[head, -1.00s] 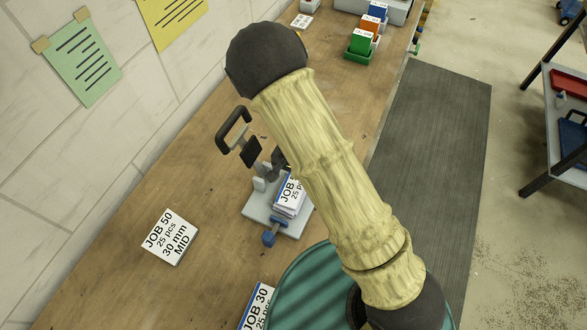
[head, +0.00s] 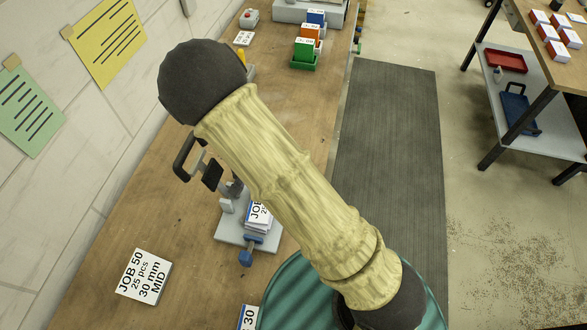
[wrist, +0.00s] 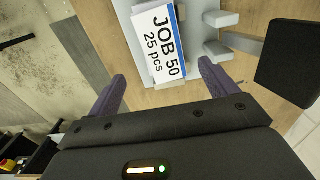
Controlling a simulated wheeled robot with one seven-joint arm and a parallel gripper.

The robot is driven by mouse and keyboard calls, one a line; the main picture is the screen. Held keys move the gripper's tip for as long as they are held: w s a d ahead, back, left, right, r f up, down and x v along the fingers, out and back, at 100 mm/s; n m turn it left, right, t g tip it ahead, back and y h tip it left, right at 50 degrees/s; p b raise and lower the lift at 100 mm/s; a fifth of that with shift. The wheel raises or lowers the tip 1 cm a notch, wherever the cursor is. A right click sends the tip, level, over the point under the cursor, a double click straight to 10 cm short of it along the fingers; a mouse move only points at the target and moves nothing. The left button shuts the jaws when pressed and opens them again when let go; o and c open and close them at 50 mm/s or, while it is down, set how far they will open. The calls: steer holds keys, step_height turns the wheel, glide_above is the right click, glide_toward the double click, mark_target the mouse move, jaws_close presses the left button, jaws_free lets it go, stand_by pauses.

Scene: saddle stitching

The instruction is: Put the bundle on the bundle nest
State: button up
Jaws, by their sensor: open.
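The bundle (head: 259,213) is a white stack with a blue edge and a "JOB 50 25 pcs" label. It sits on a grey fixture (head: 230,237) with a blue knob on the bench, partly hidden behind my arm. In the wrist view the bundle (wrist: 158,48) lies ahead of my gripper (wrist: 162,86). The two purple fingers are spread apart, with nothing between them. The bundle appears just beyond the fingertips. I cannot tell whether the grey fixture is the bundle nest; no other nest is clear.
A black-handled lever (head: 190,160) stands at the fixture's far left side. A "JOB 50" card (head: 145,276) lies on the bench (head: 110,240) at lower left. A dark floor mat (head: 385,160) runs beside the bench.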

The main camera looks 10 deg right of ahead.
steer(key=s+d+r+n+t, duration=0.1)
steer(key=s+d+r+n, duration=0.1)
steer(key=d+r, duration=0.7)
steer(key=s+d+r+n+t, duration=0.1)
steer(key=s+d+r, duration=0.3)
steer(key=d+r, duration=0.6)
steer(key=shift+s+d+r+n+t, duration=0.15)
steer(key=shift+s+d+n+t, duration=0.15)
steer(key=shift+s+d+n, duration=0.15)
steer(key=shift+w, duration=0.15)
steer(key=shift+c, duration=0.5)
